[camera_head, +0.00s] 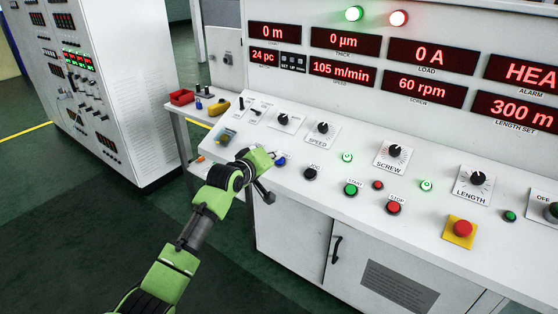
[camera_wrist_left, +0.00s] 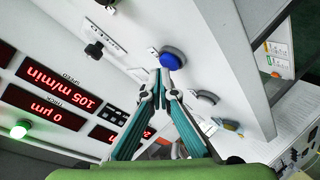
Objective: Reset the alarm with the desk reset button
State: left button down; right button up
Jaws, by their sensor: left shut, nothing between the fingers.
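The blue button (camera_head: 280,160) sits on the sloped desk, just right of my left gripper (camera_head: 272,156) in the head view. In the left wrist view the blue button (camera_wrist_left: 172,60) is large, just beyond the tips of my left gripper (camera_wrist_left: 160,74). Its teal fingers are closed together and empty. The tips look very close to the button; I cannot tell whether they touch it. The alarm display (camera_head: 524,74) shows red letters "HEA", cut off by the picture edge. My right gripper is not in view.
A red lamp (camera_head: 399,18) and a green lamp (camera_head: 354,13) glow on top. The JOG knob (camera_head: 310,173), START button (camera_head: 351,189) and STOP button (camera_head: 393,208) lie to the right. A red emergency button (camera_head: 462,229) is further right. A side table holds a red bin (camera_head: 181,97).

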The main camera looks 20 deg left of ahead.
pick_arm(q)
jog(key=shift+w+d+f, duration=0.1)
jog(key=shift+w+f, duration=0.1)
jog(key=shift+f, duration=0.25)
dwell(0.3)
jog(key=shift+r, duration=0.1)
dwell(0.3)
jog(key=shift+s+r+p, duration=0.4)
jog(key=shift+r+p, duration=0.35)
jog(key=shift+p, duration=0.3)
jog(key=shift+s+a+r+p, duration=0.1)
jog(key=shift+a+r+p, duration=0.1)
jog(key=shift+r+p, duration=0.35)
jog(key=r+p, duration=0.1)
jog(key=s+r+p, duration=0.1)
jog(key=p, duration=0.1)
jog(key=s+r+p, duration=0.1)
jog(key=shift+a+r+p, duration=0.15)
jog(key=shift+a+p, duration=0.2)
jog(key=shift+p, duration=0.05)
jog(key=shift+w, duration=0.1)
